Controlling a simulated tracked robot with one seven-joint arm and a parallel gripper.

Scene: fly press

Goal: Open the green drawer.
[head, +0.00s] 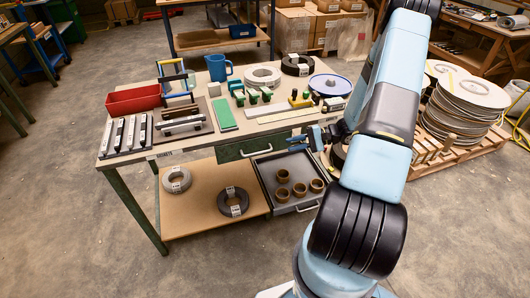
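The green drawer (232,151) is under the top of the workbench (140,153). Its front looks flush with the bench frame, so it appears shut. A pale bar handle (257,153) runs across its front. My gripper (291,144) is at the front edge of the bench, to the right of the handle and apart from it. Its two dark blue fingers point left and look spread, with nothing between them. My arm hides the right end of the bench and may cover part of the drawer's right side.
A grey tray (277,206) with several brown rings sticks out low under the drawer, with its own handle. Coils lie on the lower shelf (203,217). The bench top holds a red bin (133,100), a blue jug (219,68) and tools. Floor in front is clear.

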